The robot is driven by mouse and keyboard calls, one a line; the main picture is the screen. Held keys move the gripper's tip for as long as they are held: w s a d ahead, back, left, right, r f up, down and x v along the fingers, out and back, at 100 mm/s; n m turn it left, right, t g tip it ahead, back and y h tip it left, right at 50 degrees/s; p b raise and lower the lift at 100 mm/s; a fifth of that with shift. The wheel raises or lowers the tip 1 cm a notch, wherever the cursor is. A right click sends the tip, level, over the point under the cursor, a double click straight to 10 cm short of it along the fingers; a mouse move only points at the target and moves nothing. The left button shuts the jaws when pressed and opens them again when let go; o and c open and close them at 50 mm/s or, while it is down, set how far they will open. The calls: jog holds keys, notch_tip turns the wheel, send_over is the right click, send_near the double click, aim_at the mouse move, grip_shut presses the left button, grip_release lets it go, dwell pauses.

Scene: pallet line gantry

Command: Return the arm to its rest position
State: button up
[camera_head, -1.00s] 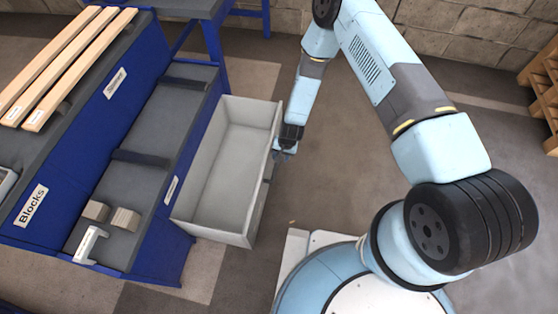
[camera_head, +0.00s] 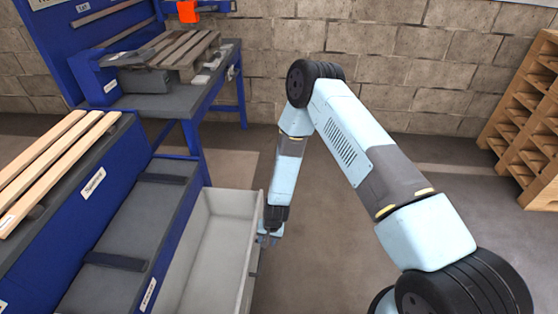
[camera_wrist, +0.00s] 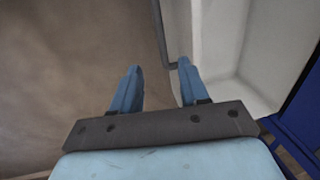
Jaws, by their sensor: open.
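My gripper (camera_head: 269,239) hangs at the end of my bent arm, beside the right wall of an open grey drawer (camera_head: 215,250). In the wrist view my gripper (camera_wrist: 158,85) shows two blue fingers spread apart with nothing between them. The drawer (camera_wrist: 225,50) lies to the right in that view, its rim and handle bar close to the right finger. I cannot tell whether the finger touches it. The drawer looks empty where it shows.
A blue bench (camera_head: 150,215) with wooden planks (camera_head: 55,160) stands at the left. A workbench (camera_head: 190,95) holding a slatted wooden pallet stands behind. Stacked pallets (camera_head: 530,120) stand at the far right. The floor (camera_head: 320,240) right of the drawer is clear.

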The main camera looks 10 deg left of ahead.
jog(key=w+d+r+t, duration=0.1)
jog(key=w+d+r, duration=0.25)
jog(key=r, duration=0.75)
jog(key=w+d+r, duration=0.2)
jog(key=w+r, duration=0.3)
jog(key=r, duration=0.7)
jog(key=w+d+r+t, duration=0.1)
jog(key=w+d+r, duration=0.25)
jog(key=r, duration=0.75)
jog(key=s+d+r, duration=0.1)
jog(key=d+r, duration=0.2)
jog(key=r, duration=0.4)
jog(key=s+d+r+n+t, duration=0.1)
jog(key=d+r, duration=0.3)
jog(key=r, duration=0.2)
jog(key=s+d+r, duration=0.1)
jog(key=d+r, duration=0.2)
jog(key=r, duration=0.4)
jog(key=s+d+r+t, duration=0.1)
jog(key=s+d+r, duration=0.4)
jog(key=s, duration=0.3)
jog(key=s+d+r+h, duration=0.1)
jog(key=s+d+r, duration=0.4)
jog(key=s, duration=0.3)
jog(key=s+d+r+m+t+h, duration=0.1)
jog(key=s+d+r, duration=0.4)
jog(key=s, duration=0.3)
jog(key=shift+s+d+r+t, duration=0.25)
jog(key=shift+d+r+t, duration=0.1)
jog(key=shift+r, duration=0.5)
